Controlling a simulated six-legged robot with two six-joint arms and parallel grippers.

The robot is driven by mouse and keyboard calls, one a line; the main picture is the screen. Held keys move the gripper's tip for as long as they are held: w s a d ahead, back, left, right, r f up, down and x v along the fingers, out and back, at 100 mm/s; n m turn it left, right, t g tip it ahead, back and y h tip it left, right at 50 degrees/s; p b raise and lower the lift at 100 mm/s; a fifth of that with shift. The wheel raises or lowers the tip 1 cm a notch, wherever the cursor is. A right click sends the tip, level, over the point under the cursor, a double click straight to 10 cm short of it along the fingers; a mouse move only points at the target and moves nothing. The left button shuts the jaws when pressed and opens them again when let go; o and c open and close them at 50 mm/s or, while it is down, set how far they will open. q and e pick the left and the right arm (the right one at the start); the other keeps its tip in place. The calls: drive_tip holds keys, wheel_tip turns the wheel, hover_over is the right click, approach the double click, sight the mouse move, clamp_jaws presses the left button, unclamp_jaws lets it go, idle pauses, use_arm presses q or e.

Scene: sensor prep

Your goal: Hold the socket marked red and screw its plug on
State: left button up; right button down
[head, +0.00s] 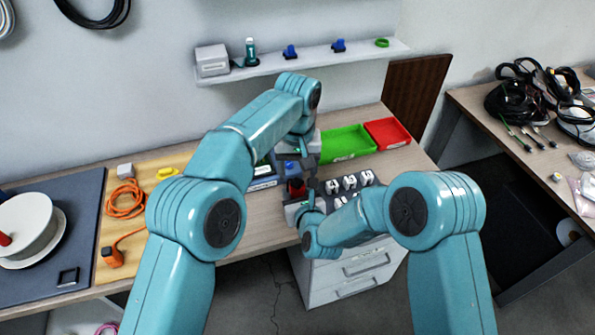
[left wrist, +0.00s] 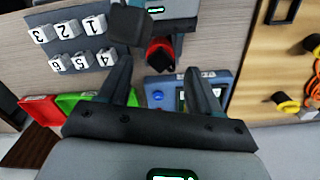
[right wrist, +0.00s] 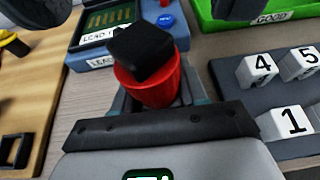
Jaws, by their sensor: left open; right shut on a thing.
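My right gripper (right wrist: 158,102) is shut on a red cylindrical part (right wrist: 150,86), which looks like the red-marked socket. A black block (right wrist: 140,50) shows at its upper end in the right wrist view; I cannot tell whether it is the plug or part of the socket. In the left wrist view the red part (left wrist: 160,50) lies just beyond my left gripper (left wrist: 160,78), whose two fingers are spread and empty. In the head view the red part (head: 296,188) is small and partly hidden by my arms. My left gripper (head: 304,168) points down above it.
A rack of numbered white blocks (head: 348,183) stands to the right. A green tray (head: 347,143) and a red tray (head: 387,133) are behind it. A blue tester (right wrist: 85,35) with a display is close by. Orange cable (head: 123,199) lies on the left board.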

sight(297, 181)
use_arm(q)
drive_tip(key=o, duration=0.6)
drive_tip(key=shift+c, duration=0.2)
use_arm(e)
drive_tip(key=c, duration=0.5)
unclamp_jaws()
drive_tip(key=shift+s+r, duration=0.1)
drive_tip(key=shift+s, duration=0.05)
use_arm(q)
wheel_tip(297, 181, down, 5)
drive_tip(key=b, duration=0.4)
drive_tip(key=shift+r+b, duration=0.1)
drive_tip(key=shift+b, duration=0.3)
drive_tip(key=shift+f, duration=0.25)
use_arm(e)
drive_tip(key=shift+v, duration=8.05)
